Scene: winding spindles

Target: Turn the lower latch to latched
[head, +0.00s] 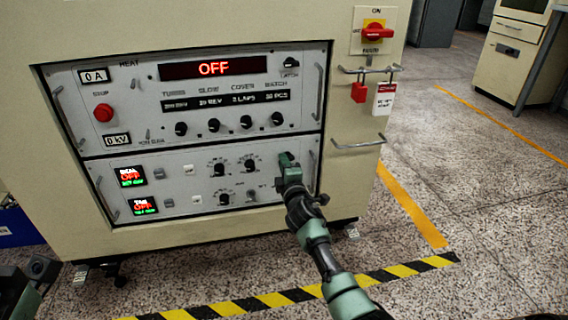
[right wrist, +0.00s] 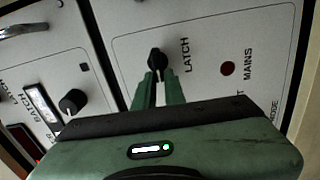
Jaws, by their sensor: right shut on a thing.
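The lower latch is a small black knob (right wrist: 157,61) on the pale lower panel, beside the printed word LATCH in the right wrist view. My right gripper (right wrist: 158,77) is shut on this knob, with one green finger on each side of it. In the head view my right gripper (head: 287,158) is at the right part of the lower panel (head: 180,165) and hides the knob. I cannot tell the knob's exact setting. Part of my left arm shows at the lower left edge of the head view, but its fingers do not show.
The upper panel (head: 140,85) has a red OFF display (head: 213,68), several knobs and its own latch knob (head: 291,62). Metal handles flank both panels. A red switch (head: 376,33) and hanging tags (head: 384,98) are at the right. Open floor lies right of the cabinet.

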